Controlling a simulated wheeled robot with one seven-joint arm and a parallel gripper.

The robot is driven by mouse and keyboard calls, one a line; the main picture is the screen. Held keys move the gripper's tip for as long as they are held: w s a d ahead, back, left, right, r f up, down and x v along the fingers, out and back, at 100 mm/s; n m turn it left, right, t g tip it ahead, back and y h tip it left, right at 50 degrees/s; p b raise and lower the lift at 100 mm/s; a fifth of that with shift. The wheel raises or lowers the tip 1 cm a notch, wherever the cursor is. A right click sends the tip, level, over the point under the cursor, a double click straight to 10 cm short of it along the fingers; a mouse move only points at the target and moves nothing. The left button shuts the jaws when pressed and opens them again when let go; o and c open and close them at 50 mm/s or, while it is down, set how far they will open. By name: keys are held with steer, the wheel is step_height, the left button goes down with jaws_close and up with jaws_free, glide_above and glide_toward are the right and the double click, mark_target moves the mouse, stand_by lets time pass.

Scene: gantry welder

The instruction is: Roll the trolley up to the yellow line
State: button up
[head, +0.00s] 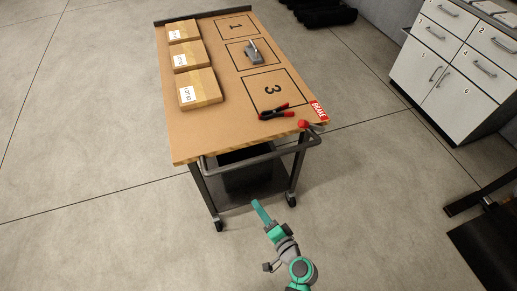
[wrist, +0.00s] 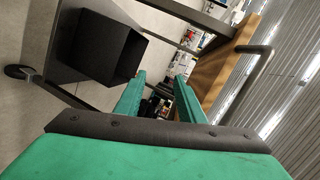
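The trolley (head: 215,110) stands in the middle of the head view, with a brown wooden top, dark legs and castors. Its grey push handle (head: 255,156) runs along the near end; in the wrist view the handle (wrist: 256,62) is at the upper right. A red brake lever (head: 311,126) sits at the near right corner beside a red BRAKE label (head: 318,110). My gripper (head: 260,210) is in front of the near end, below the handle and apart from it. In the wrist view its two green fingers (wrist: 157,102) are spread with nothing between them. No yellow line is visible.
Three cartons (head: 200,89), a grey tool (head: 252,52) and a black-and-red clamp (head: 276,112) lie on the top. A black bin (head: 247,172) is on the lower shelf. White drawer cabinets (head: 452,65) stand at right, a dark object (head: 488,235) lower right. Floor at left is clear.

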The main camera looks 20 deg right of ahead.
steer(key=w+d+r+t+y, duration=0.2)
steer(key=w+d+r, duration=0.15)
steer(key=r, duration=0.35)
steer(key=w+d+r+t+y, duration=0.2)
steer(key=d+r+y, duration=0.1)
steer(key=d+r, duration=0.3)
steer(key=s+a+r+x, duration=0.1)
steer(key=x, duration=1)
steer(key=shift+w+a+r+n, duration=0.2)
steer(key=shift+r+n, duration=0.05)
steer(key=shift+n, duration=0.05)
jaws_close()
